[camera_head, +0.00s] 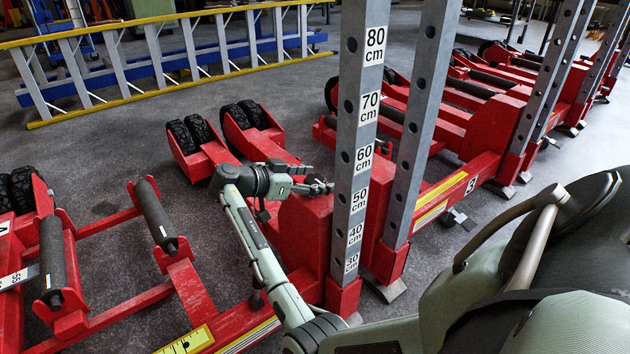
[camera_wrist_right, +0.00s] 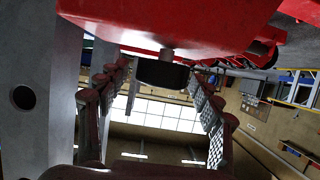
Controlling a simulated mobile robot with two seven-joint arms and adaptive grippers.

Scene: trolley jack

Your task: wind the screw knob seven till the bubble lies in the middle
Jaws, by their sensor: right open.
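In the head view my right gripper (camera_head: 318,187) points at the red block (camera_head: 306,222) of the near jack, close behind the post with the cm scale. In the right wrist view its two dark, jointed fingers are spread apart. A black round knob (camera_wrist_right: 162,73) hangs on a short stem under a red body (camera_wrist_right: 165,25), between and beyond the fingertips. I cannot see either finger touching it. No number seven shows on the knob, and I cannot make out a bubble. My left gripper is not in view.
Grey perforated posts (camera_head: 357,140) stand right beside the gripper. Red jack frames with black rollers (camera_head: 155,215) spread left and right. A yellow marked strip (camera_head: 187,342) lies on the front beam.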

